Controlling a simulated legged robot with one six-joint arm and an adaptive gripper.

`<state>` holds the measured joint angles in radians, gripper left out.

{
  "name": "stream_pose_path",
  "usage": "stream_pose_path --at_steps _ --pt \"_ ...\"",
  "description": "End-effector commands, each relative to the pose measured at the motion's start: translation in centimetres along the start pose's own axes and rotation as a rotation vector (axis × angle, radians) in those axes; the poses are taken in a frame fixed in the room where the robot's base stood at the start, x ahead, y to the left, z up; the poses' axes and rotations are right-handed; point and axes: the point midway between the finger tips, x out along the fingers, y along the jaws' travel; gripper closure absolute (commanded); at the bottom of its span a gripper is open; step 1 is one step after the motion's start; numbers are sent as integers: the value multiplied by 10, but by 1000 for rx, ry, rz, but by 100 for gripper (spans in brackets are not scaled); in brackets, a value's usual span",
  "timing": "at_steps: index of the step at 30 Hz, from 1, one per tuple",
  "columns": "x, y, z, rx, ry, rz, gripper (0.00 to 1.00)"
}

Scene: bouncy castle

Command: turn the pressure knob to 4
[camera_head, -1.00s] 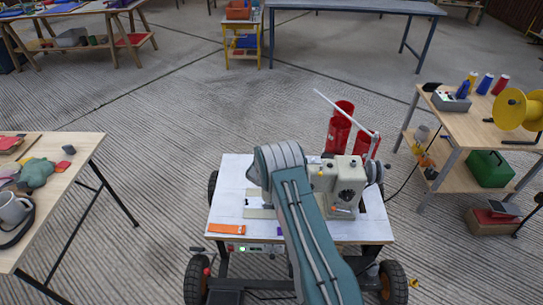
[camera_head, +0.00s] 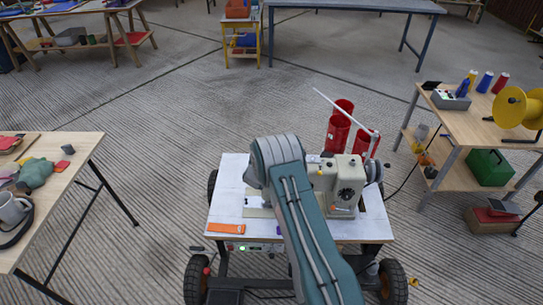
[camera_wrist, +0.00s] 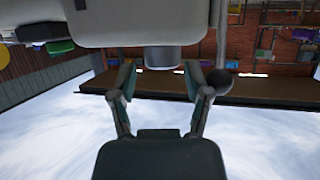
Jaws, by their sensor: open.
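A cream sewing machine (camera_head: 325,178) stands on the white-topped cart. It bears a dark round dial (camera_head: 346,195) on its end facing me; I cannot read any number. In the wrist view, which looks upside down, the pale machine body (camera_wrist: 150,22) fills the top, with a short grey cylindrical knob (camera_wrist: 163,57) sticking out of it. My gripper (camera_wrist: 161,76) is open, one finger on each side of the knob's end, with gaps visible. I cannot tell whether this knob is the pressure knob. In the head view my arm hides the gripper.
A black ball-ended lever (camera_wrist: 221,79) is close beside one finger. The cart top (camera_head: 228,190) holds an orange strip (camera_head: 226,228). Red cylinders (camera_head: 340,128) and a white rod stand behind the machine. Tables stand at left and right, with open floor between.

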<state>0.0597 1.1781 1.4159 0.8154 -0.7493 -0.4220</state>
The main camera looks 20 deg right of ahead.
Motion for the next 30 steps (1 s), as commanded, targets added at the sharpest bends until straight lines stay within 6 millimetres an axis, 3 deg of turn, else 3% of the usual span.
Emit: stream_pose_path --at_steps 6,12,24,30 --pt "-31 -4 3 -6 -6 -7 19" --pt "-46 -1 5 -4 -9 -3 19" --pt "-47 1 4 -4 -5 -5 19" --pt "-32 7 -18 -34 61 -105 19"
